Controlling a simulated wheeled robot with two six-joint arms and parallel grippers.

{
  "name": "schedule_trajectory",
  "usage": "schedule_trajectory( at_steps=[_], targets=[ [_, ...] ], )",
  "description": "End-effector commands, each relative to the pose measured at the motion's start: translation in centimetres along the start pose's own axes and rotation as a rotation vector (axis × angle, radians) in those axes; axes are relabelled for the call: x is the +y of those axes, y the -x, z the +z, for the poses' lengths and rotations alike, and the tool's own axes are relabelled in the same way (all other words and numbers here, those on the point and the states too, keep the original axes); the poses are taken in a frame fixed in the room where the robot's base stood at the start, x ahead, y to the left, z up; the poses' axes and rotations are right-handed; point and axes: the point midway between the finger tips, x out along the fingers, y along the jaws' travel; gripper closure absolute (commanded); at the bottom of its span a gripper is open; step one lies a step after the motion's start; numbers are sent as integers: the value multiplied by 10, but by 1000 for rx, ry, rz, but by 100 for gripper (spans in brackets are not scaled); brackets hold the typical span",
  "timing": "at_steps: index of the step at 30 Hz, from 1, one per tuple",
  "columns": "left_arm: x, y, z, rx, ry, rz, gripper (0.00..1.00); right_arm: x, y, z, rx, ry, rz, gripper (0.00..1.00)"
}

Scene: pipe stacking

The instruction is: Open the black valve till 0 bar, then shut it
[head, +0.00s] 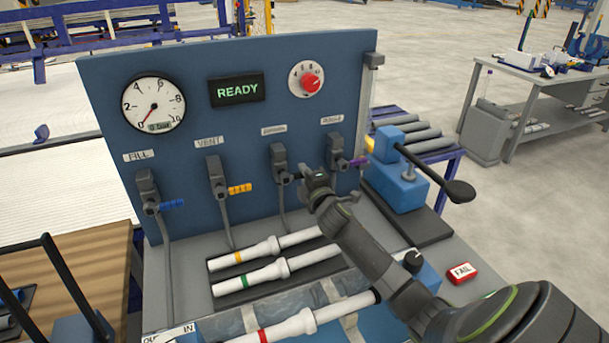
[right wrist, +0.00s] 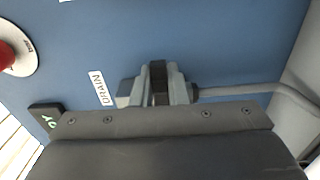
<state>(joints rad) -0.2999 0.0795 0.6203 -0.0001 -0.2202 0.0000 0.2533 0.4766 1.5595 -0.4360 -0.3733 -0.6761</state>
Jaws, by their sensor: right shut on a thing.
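The black valve (head: 280,160) is third from the left on the blue panel. In the right wrist view the valve (right wrist: 181,88) sits beside a DRAIN label (right wrist: 101,88). My right gripper (head: 304,177) is at its black handle, on the valve's right side, and is shut on it. The handle is mostly hidden by the gripper in both views. The round gauge (head: 154,104) has its red needle near 0, and its small readout appears to say 0 bar. My left gripper is not in view.
The FILL valve (head: 148,188), the VENT valve (head: 216,178) and a purple-handled valve (head: 336,150) flank the black one. A green READY display (head: 237,89) and a red knob (head: 310,83) are above. White pipes (head: 265,276) lie below. A blue lever press (head: 400,180) stands close on the right.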

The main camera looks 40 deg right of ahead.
Motion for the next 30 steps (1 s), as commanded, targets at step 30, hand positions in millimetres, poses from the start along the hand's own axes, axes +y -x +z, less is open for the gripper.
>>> schedule_trajectory(
  at_steps=[30],
  targets=[
    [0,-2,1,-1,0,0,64,-3,25,0,0,-5,-3,65]
  ],
)
